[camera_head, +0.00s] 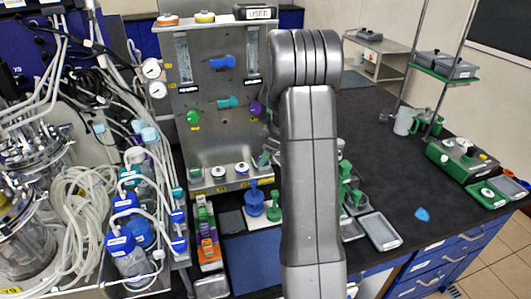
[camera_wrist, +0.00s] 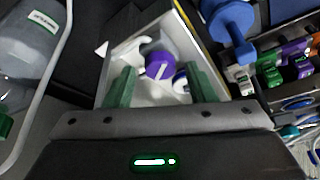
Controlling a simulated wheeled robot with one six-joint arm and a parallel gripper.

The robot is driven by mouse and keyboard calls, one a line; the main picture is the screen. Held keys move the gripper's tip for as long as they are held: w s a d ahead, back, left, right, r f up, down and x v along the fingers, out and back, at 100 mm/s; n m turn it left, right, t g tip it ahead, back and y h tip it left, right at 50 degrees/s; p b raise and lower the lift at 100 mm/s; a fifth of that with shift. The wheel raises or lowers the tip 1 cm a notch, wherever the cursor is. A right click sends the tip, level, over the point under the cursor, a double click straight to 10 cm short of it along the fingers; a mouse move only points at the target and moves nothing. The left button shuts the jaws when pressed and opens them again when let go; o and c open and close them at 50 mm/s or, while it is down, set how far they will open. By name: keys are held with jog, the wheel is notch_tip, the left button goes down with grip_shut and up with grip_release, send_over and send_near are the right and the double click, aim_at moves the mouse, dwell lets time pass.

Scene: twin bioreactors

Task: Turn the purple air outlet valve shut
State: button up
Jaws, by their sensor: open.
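My gripper (camera_wrist: 163,72) has two green fingers spread apart, one on each side of the knob, with gaps visible. I cannot tell the depth between fingertips and knob. In the head view my arm hides the gripper.
A white-and-blue knob (camera_wrist: 181,81) sits close to the right finger. The panel (camera_head: 215,145) also carries a green knob (camera_head: 193,116), a teal valve (camera_head: 227,102) and a blue valve (camera_head: 222,62). Bottles and tubing (camera_head: 130,215) crowd the left. The dark bench (camera_head: 400,180) has free room at right.

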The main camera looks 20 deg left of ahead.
jog(key=shift+f, duration=0.2)
jog(key=c, duration=1)
jog(key=shift+o, duration=0.2)
jog(key=shift+a+f+b, duration=0.1)
jog(key=shift+b, duration=0.3)
jog(key=m+t+b, duration=0.1)
jog(key=m+b, duration=0.1)
jog(key=m, duration=0.1)
jog(key=shift+s+b, duration=0.15)
jog(key=shift+b, duration=0.15)
jog(key=shift+s+m+t+h+b, duration=0.15)
jog(key=shift+m+t+b, duration=0.3)
jog(key=shift+m, duration=0.6)
jog(key=shift+w+m+t+h+b, duration=0.15)
jog(key=shift+m+t+b, duration=0.3)
jog(key=shift+m, duration=0.6)
jog(key=shift+s, duration=0.1)
